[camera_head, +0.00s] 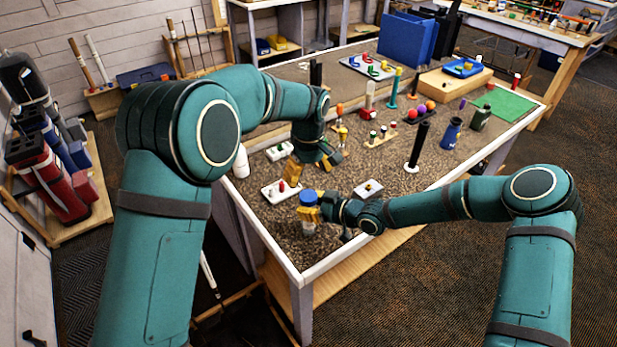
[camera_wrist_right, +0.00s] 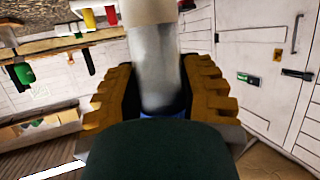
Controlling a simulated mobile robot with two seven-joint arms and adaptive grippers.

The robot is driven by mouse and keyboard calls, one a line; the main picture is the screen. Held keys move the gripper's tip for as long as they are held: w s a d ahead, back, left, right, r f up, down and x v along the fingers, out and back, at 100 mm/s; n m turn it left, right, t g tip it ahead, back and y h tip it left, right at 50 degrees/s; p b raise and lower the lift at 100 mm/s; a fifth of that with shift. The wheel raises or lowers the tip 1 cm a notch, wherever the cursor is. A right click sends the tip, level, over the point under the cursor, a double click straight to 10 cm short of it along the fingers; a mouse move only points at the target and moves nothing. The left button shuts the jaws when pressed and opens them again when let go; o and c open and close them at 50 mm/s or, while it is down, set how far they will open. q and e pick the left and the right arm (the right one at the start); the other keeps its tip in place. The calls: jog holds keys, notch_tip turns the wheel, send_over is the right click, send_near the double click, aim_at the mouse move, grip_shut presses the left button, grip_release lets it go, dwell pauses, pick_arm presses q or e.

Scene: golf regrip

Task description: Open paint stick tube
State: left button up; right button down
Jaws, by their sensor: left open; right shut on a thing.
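My right gripper (camera_head: 316,207) is shut on the paint stick tube, which stands near the table's front left corner. The tube's blue cap (camera_head: 308,198) is on top, above the yellow fingers, and its pale body (camera_head: 308,229) shows below them. In the right wrist view the grey tube body (camera_wrist_right: 155,70) lies between the yellow fingers of the right gripper (camera_wrist_right: 160,95), with a beige end above and a sliver of blue below. My left gripper (camera_head: 316,165) is open, farther back than the tube, fingers apart. I cannot tell whether it holds anything.
A white tray (camera_head: 272,193) with small red and dark pieces lies just behind the tube. Another small tray (camera_head: 369,188) is to its right. A white bottle (camera_head: 241,162) stands at the left edge. A black cylinder (camera_head: 417,145), blue bottle (camera_head: 451,133) and green mat (camera_head: 505,103) are farther right.

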aim_at(308, 195)
pick_arm(q)
jog(key=m, duration=0.5)
jog(key=shift+m, duration=0.3)
jog(key=m, duration=0.8)
jog(key=shift+r+m, duration=0.1)
jog(key=shift+m, duration=0.2)
jog(key=m, duration=0.3)
jog(key=shift+m, duration=0.3)
jog(key=m, duration=0.3)
jog(key=shift+m, duration=0.3)
jog(key=m, duration=1)
jog(key=shift+r, duration=0.1)
jog(key=m, duration=0.3)
jog(key=shift+m, duration=0.4)
jog(key=shift+f, duration=4)
